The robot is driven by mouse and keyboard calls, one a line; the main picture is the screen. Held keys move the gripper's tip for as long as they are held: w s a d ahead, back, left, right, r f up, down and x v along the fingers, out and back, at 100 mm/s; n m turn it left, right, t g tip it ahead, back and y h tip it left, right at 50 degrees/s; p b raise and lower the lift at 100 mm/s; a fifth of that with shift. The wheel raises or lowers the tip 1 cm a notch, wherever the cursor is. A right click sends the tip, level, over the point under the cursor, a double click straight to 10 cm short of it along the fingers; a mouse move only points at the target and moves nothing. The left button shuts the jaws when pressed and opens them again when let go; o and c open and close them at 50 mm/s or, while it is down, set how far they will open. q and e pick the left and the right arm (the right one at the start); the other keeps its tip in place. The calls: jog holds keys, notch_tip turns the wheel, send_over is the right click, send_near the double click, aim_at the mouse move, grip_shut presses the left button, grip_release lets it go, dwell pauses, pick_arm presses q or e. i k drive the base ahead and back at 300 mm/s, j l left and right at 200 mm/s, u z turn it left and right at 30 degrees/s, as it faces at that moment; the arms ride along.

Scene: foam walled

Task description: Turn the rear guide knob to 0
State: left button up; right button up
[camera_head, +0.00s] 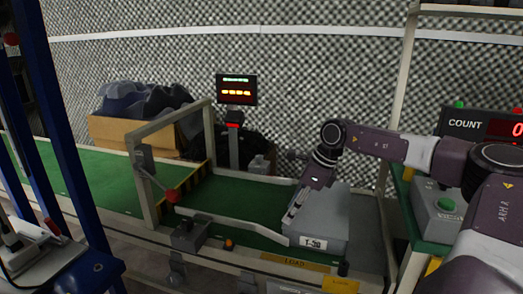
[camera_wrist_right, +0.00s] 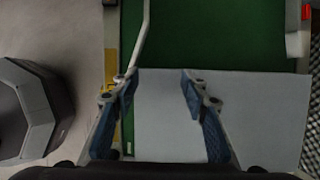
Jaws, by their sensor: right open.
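I cannot pick out the rear guide knob for certain. A small dark round part (camera_head: 294,155) shows near the belt's far edge, just left of my right wrist; it may be the knob or part of my arm. My right gripper (camera_head: 292,212) hangs over the green belt (camera_head: 240,199), at the grey box (camera_head: 325,222) labelled T-50. In the right wrist view the two fingers (camera_wrist_right: 161,88) are apart with nothing between them, above the box's flat grey top (camera_wrist_right: 240,110). A pale guide rail (camera_wrist_right: 143,38) runs beside the left finger. My left gripper is not in view.
A red-balled lever (camera_head: 172,196) hangs from the frame over the belt. A dark control block (camera_head: 190,235) sits on the near rail. A lit display (camera_head: 236,89) stands behind. A count display (camera_head: 487,125) and a green-button box (camera_head: 437,210) are at the right.

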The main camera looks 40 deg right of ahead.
aim_at(259, 158)
jog(key=i+l, duration=0.25)
jog(key=l, duration=0.2)
jog(key=i+l, duration=0.25)
jog(key=l, duration=0.2)
jog(key=i+l, duration=0.25)
jog(key=l, duration=0.15)
